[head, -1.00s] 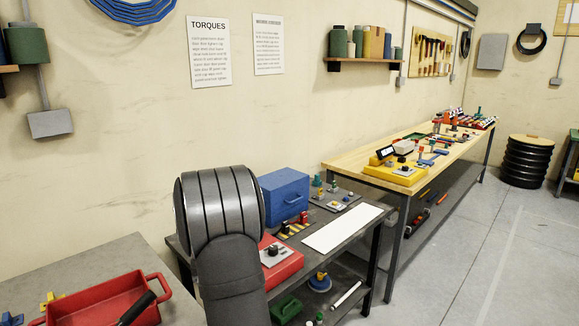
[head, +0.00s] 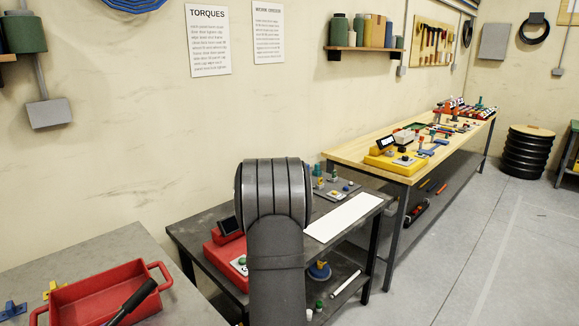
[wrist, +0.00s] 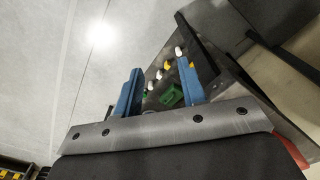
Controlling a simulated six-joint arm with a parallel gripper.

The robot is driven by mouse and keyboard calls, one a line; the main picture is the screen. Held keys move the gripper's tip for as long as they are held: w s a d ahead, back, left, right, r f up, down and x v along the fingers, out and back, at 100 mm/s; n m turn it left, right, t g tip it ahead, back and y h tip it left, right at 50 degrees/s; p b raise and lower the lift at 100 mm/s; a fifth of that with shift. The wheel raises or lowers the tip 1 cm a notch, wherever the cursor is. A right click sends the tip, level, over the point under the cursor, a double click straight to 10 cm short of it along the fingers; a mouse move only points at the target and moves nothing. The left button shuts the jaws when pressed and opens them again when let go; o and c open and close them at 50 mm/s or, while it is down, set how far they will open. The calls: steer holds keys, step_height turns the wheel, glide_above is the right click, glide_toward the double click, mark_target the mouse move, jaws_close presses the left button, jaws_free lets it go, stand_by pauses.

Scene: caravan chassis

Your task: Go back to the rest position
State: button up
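My gripper (wrist: 160,80) shows in the wrist view as two blue fingers held well apart. It is open, with nothing between the fingertips. Beyond the fingers, the lower shelf of a dark bench and the pale floor are visible. In the head view my grey arm stands upright at the centre, in front of the dark bench (head: 196,222). The gripper itself is not visible there.
A red tray (head: 95,297) with a black handle in it sits on the grey table at the lower left. A red device (head: 222,260) and a white panel (head: 342,217) lie on the dark bench. A wooden workbench (head: 352,153) stands to the right.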

steer(key=shift+s+d+f+m, duration=0.15)
steer(key=shift+d+f+m, duration=0.2)
steer(key=shift+d, duration=0.1)
